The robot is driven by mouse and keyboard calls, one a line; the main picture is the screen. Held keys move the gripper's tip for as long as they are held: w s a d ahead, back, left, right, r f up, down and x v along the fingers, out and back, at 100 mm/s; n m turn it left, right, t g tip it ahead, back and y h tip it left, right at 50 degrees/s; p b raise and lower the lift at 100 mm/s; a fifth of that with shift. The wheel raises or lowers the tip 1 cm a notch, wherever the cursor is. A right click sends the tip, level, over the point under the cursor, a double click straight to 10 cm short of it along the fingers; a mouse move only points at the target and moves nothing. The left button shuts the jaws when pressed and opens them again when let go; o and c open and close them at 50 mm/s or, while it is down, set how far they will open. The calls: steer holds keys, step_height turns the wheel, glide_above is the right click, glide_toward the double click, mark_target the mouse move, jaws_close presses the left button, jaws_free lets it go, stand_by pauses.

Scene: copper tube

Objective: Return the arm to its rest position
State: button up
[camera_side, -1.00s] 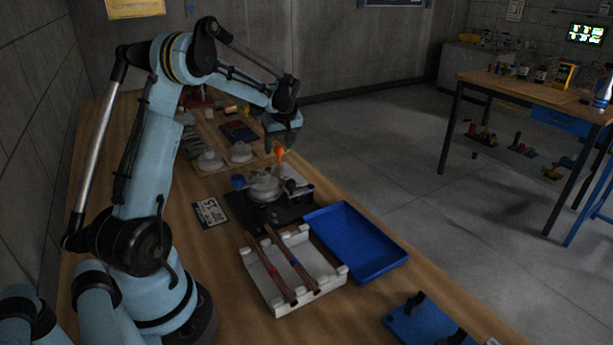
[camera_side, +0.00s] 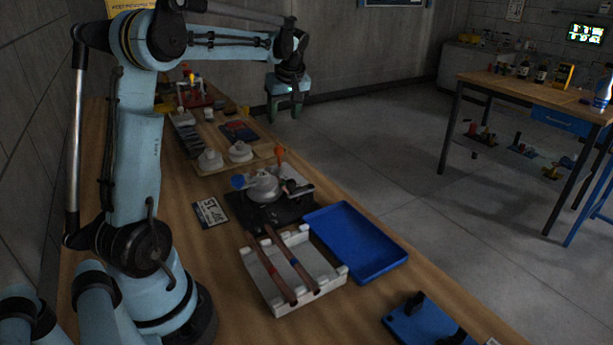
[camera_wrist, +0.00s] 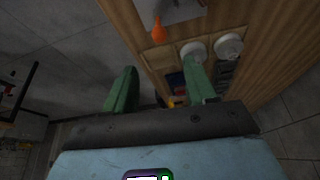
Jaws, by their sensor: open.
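My gripper (camera_side: 285,108) hangs in the air in the side view, high above the far part of the bench, pointing down. In the wrist view its two green fingers stand wide apart (camera_wrist: 160,90) with nothing between them in grasp. Two copper tubes (camera_side: 283,271) lie side by side on the white rack (camera_side: 262,290), the right one with a blue band. The machine (camera_side: 264,187) with the orange-tipped handle (camera_side: 280,153) stands on a dark plate, below and apart from my gripper.
A blue tray (camera_side: 358,240) lies right of the rack, and a blue fixture (camera_side: 427,323) sits at the front right. A wooden board with white round parts (camera_side: 240,151) and a red stand (camera_side: 192,95) are farther back. Open floor lies right of the bench.

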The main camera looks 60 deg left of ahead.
steer(key=shift+r, duration=0.1)
steer(key=s+d+r+m+t+h, duration=0.15)
steer(key=d+m+t, duration=0.45)
steer(key=d, duration=1.1)
steer(key=s+d+f+m+h, duration=0.1)
steer(key=s+d+f+m, duration=0.2)
steer(key=s+d+m, duration=0.1)
steer(key=s+d+f+m+h, duration=0.2)
steer(key=d+m, duration=0.4)
steer(key=d, duration=0.3)
steer(key=shift+s+d+f+m+t, duration=0.3)
steer(key=shift+s+f+m+t, duration=0.15)
steer(key=shift+s, duration=0.65)
steer(key=shift+o, duration=0.2)
